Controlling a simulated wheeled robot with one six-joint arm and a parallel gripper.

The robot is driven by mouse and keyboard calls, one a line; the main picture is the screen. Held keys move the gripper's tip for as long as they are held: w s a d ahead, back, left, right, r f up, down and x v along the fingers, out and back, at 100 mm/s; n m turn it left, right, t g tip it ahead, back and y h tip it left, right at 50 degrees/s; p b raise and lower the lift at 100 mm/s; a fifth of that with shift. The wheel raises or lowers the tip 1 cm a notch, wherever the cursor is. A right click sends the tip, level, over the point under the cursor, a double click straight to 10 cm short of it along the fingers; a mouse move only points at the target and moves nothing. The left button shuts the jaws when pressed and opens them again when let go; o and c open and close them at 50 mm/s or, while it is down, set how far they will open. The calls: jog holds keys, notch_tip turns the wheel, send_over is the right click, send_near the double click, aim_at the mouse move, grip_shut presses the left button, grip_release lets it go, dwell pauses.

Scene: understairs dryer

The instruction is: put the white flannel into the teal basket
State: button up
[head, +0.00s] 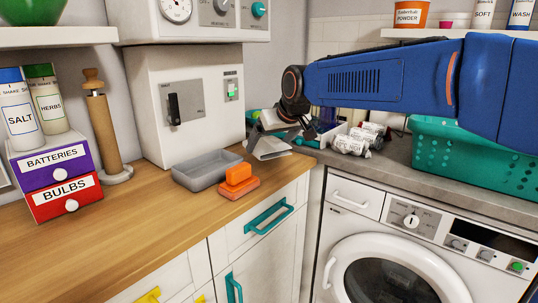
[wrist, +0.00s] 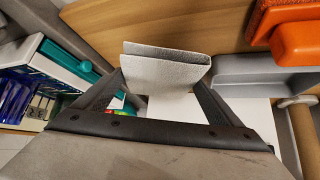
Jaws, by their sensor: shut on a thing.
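My gripper (head: 272,142) is raised over the right end of the wooden worktop, beside the white box with the switch. It is shut on the white flannel (wrist: 165,68), which shows in the wrist view as a folded pale piece between the fingers. In the head view the flannel (head: 268,147) is small and partly covered by the gripper. The teal basket (head: 480,165) stands on the grey top above the washing machine, at the right and apart from my gripper. My blue arm hides part of its rim and its inside.
A grey tray (head: 200,178) and an orange block (head: 237,184) lie on the worktop (head: 130,205) near my gripper. Several rolled items (head: 352,143) lie between my gripper and the basket. A shelf with containers (head: 410,15) is above. The front worktop is clear.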

aim_at(270, 154)
jog(key=shift+f, duration=1.9)
jog(key=shift+f, duration=0.15)
jog(key=o, duration=0.9)
jog(key=shift+s+d+r, duration=0.1)
jog(key=shift+d+r, duration=0.05)
jog(key=shift+r, duration=0.2)
jog(key=v, duration=1.1)
jog(key=shift+s+r, duration=0.2)
jog(key=shift+d, duration=0.15)
